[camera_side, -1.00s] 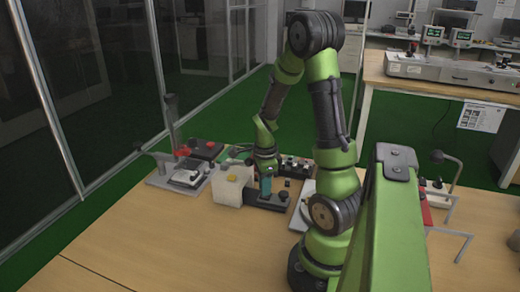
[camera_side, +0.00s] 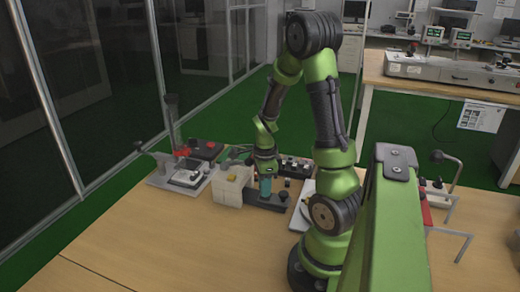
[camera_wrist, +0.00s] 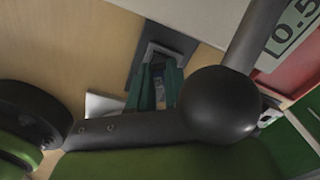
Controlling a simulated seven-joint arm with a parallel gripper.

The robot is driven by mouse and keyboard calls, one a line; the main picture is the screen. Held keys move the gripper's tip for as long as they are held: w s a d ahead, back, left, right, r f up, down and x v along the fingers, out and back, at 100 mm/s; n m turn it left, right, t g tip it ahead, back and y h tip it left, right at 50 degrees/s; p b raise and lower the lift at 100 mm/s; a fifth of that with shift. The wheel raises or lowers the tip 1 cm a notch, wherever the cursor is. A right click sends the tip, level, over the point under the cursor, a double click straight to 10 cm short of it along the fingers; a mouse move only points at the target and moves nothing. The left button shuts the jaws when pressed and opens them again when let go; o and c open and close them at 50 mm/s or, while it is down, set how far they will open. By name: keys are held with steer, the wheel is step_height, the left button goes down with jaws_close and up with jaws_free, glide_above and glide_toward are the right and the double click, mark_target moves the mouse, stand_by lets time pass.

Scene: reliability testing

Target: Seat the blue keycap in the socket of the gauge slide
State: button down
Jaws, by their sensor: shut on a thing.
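My gripper (camera_side: 265,195) points down over the black gauge slide (camera_side: 252,201) on the bench, its teal fingers close to the slide's top. In the wrist view my gripper (camera_wrist: 157,72) has its green-teal fingers near a dark grey plate with a darker square, which looks like part of the slide (camera_wrist: 140,52). The fingers are shut on a small piece, likely the blue keycap (camera_wrist: 160,98), of which only a bluish sliver shows between them. The keycap cannot be made out in the side view. The socket is hidden by the fingers, so I cannot tell whether they touch.
A white block (camera_side: 230,188) with a yellow top piece stands close to the left of my gripper. A black knob (camera_side: 283,195) rises at the slide's right end. A lever fixture (camera_side: 183,176) stands farther left, and a dark box with knobs (camera_side: 294,167) behind. The front bench is clear.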

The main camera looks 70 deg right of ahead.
steer(key=shift+f, duration=0.4)
steer(key=c, duration=1)
jaws_free()
steer(key=shift+d, duration=0.1)
steer(key=shift+r, duration=3.05)
